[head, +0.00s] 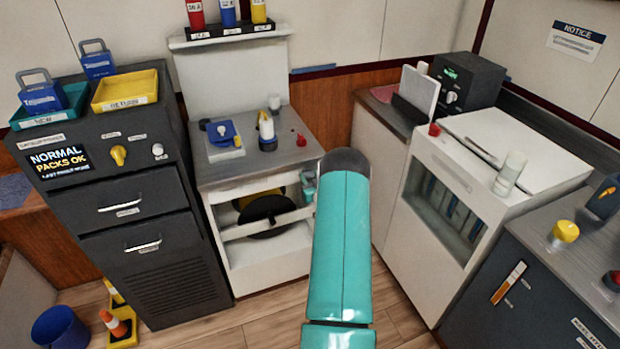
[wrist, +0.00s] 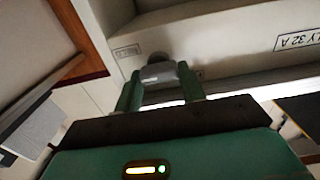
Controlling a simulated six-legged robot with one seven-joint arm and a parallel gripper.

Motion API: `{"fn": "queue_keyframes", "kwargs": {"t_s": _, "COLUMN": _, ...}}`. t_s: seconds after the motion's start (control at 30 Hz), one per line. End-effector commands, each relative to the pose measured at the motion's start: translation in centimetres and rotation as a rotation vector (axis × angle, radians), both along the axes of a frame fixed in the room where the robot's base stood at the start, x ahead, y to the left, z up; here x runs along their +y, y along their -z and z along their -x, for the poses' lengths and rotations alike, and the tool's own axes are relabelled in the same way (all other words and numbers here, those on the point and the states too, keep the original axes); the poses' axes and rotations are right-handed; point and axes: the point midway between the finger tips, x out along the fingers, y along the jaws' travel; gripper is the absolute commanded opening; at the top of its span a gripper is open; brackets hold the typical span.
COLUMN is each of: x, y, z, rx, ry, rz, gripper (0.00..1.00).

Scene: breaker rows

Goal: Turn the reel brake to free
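The reel, black with a yellow part (head: 268,208), sits in the open front of the white middle cabinet (head: 240,181), behind a pale crossbar. In the wrist view, a small grey knob (wrist: 160,73) stands out from a pale panel beside a small label too blurred to read. I take it for the reel brake. My gripper (wrist: 160,88) has one green finger on each side of the knob, with no clear gap to it. The knob's set position cannot be read. In the head view my teal arm hides most of the gripper; a bit of teal shows at the cabinet's right edge.
A dark cabinet (head: 160,231) with drawers and trays stands left. A white glass-fronted cabinet (head: 452,190) stands right, close to my arm. A blue bin (head: 60,329) and a small orange cone (head: 113,322) are on the floor at left. Clear wood floor (head: 225,336) shows in front.

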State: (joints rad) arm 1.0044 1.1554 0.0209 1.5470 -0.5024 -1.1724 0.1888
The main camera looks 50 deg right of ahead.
Motion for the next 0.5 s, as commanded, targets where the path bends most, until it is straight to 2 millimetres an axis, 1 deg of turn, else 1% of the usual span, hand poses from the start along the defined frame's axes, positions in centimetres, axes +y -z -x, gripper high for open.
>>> {"fn": "queue_keyframes", "kwargs": {"t_s": 0.27, "x": 0.07, "y": 0.03, "z": -0.03, "rx": 0.01, "ry": -0.001, "rz": 0.015, "gripper": 0.17}}
{"fn": "queue_keyframes", "kwargs": {"t_s": 0.5, "x": 0.12, "y": 0.08, "z": -0.05, "rx": 0.057, "ry": -0.001, "rz": 0.093, "gripper": 0.17}}
